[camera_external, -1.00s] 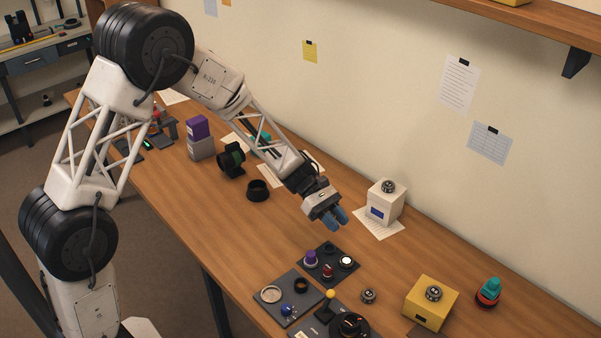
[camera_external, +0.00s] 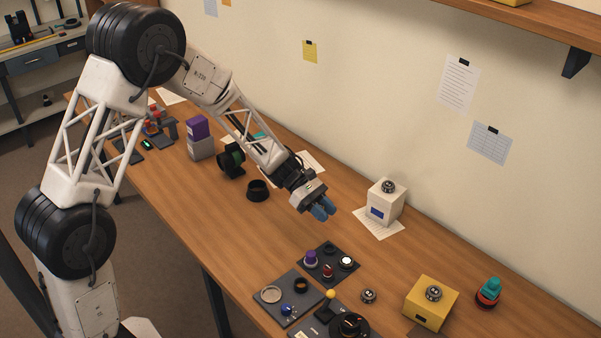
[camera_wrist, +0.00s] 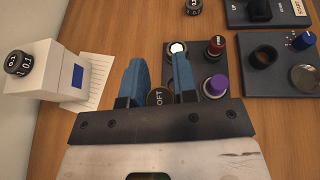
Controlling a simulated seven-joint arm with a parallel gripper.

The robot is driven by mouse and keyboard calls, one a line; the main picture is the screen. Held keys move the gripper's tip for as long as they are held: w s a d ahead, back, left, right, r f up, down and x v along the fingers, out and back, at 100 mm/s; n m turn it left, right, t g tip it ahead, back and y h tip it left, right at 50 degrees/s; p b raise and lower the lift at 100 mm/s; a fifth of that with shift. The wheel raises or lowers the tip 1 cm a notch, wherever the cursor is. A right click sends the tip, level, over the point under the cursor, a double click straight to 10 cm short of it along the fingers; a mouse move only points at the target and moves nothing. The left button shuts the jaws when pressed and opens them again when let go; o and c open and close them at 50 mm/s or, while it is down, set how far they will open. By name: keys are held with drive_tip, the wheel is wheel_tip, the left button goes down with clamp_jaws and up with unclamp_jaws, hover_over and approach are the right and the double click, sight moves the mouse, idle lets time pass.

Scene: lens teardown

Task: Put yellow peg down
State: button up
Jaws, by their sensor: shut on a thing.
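My gripper (camera_external: 323,210) is above the wooden table, left of the white box. In the wrist view its two blue fingers (camera_wrist: 157,84) are apart, with a dark round thing (camera_wrist: 158,97) bearing yellowish letters, partly readable as "OFT", between them. No plainly yellow peg shows in the wrist view. In the external view the fingers cover what is held. A small yellow ball (camera_external: 331,294) shows on a dark fixture near the front.
A dark tray (camera_external: 317,274) holds purple, red, white and black knobs. The white box (camera_external: 386,202) stands on paper. A yellow box (camera_external: 431,302) and a teal-topped object (camera_external: 489,292) stand at right. A black ring (camera_external: 258,191) lies left of my gripper. Bare wood lies beneath it.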

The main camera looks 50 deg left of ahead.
drive_tip(key=s+a+f+n+t+y, duration=0.1)
drive_tip(key=s+a+n+t+y, duration=0.2)
drive_tip(key=a, duration=1.3)
drive_tip(key=s+a+f+n+t+y, duration=0.15)
drive_tip(key=a+n+t, duration=0.4)
drive_tip(key=a, duration=0.95)
drive_tip(key=s+a+n+t+y, duration=0.1)
drive_tip(key=s+a+n+y, duration=0.1)
drive_tip(key=s+a, duration=0.5)
drive_tip(key=s+a+f+n+t+y, duration=0.1)
drive_tip(key=s+a+n+y, duration=0.2)
drive_tip(key=s+a, duration=0.4)
drive_tip(key=s+a+f+n+t+y, duration=0.1)
drive_tip(key=s+a+n+y, duration=0.2)
drive_tip(key=s+a, duration=0.5)
drive_tip(key=shift+a+f+t+y, duration=0.15)
drive_tip(key=shift+a+y, duration=0.1)
drive_tip(key=shift+a, duration=0.85)
drive_tip(key=shift+a+t+y, duration=0.1)
drive_tip(key=shift+a+y, duration=0.1)
drive_tip(key=shift+a, duration=0.9)
